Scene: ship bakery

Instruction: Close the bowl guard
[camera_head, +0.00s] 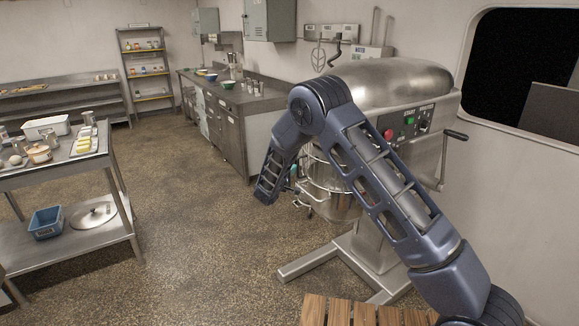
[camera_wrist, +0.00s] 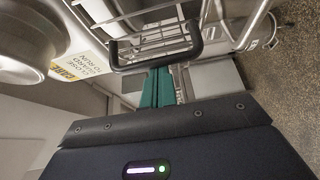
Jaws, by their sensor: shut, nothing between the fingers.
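The mixer (camera_head: 392,85) stands at the right in the head view, with its bowl (camera_head: 338,203) partly behind my arm. The bowl guard is a wire cage (camera_head: 318,165) above the bowl; my arm hides much of it. In the wrist view the guard's wires (camera_wrist: 160,34) run across the top, with a black U-shaped handle (camera_wrist: 125,53) in front. My gripper (camera_wrist: 158,75) shows its green fingers shut and empty, their tips close to the handle's bar. I cannot tell whether they touch it. I cannot tell how far the guard is open.
A label about closing the guard (camera_wrist: 82,66) is on the mixer in the wrist view. The mixer's base legs (camera_head: 315,262) spread on the floor. A wooden slatted surface (camera_head: 350,312) is at the bottom. A steel table (camera_head: 60,172) stands left; the floor between is clear.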

